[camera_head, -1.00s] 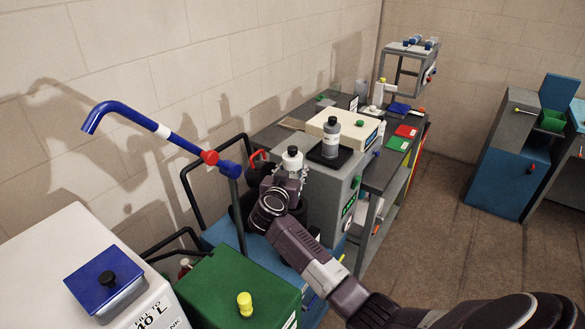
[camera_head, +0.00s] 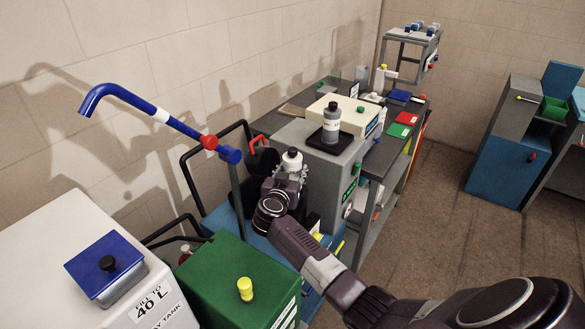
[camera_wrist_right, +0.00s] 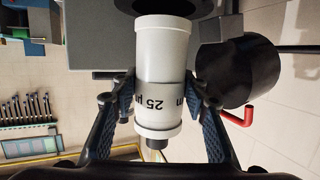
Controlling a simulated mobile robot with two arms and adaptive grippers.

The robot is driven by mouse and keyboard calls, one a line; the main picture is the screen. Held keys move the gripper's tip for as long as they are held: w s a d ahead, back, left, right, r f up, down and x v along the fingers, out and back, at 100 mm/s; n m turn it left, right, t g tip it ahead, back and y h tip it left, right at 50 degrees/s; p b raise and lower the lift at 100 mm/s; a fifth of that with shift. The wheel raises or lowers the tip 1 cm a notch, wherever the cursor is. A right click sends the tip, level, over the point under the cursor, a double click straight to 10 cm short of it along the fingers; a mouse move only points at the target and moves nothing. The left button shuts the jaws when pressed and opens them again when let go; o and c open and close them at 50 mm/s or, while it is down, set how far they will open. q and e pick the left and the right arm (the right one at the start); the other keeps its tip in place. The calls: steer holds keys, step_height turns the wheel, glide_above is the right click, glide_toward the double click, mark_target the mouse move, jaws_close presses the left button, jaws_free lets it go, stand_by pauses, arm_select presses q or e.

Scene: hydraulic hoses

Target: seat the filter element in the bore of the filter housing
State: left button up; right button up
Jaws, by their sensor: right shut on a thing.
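The filter element (camera_wrist_right: 160,75) is a white cylinder with a "25 µm" label and a dark stub at its near end. My right gripper (camera_wrist_right: 160,98) is shut on it, with one finger pad on each side. In the wrist view its far end overlaps a dark round opening (camera_wrist_right: 165,5), apparently the bore of the filter housing; I cannot tell whether it is inside. In the head view the white end of the element (camera_head: 292,158) with its black tip shows above my right gripper (camera_head: 288,177). The housing is mostly hidden there. My left gripper is not in view.
A black container (camera_wrist_right: 238,72) with a red handle (camera_wrist_right: 240,118) is close to the gripper. A blue pipe (camera_head: 150,112) on a post, a green box (camera_head: 235,280) and a white tank (camera_head: 60,265) stand at left.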

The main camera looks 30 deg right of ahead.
stand_by(0.8)
steer(key=shift+p, duration=0.65)
stand_by(0.4)
steer(key=shift+p, duration=0.6)
stand_by(0.5)
steer(key=shift+s+f+b, duration=0.1)
steer(key=shift+f+b, duration=1.6)
steer(key=shift+f, duration=1.7)
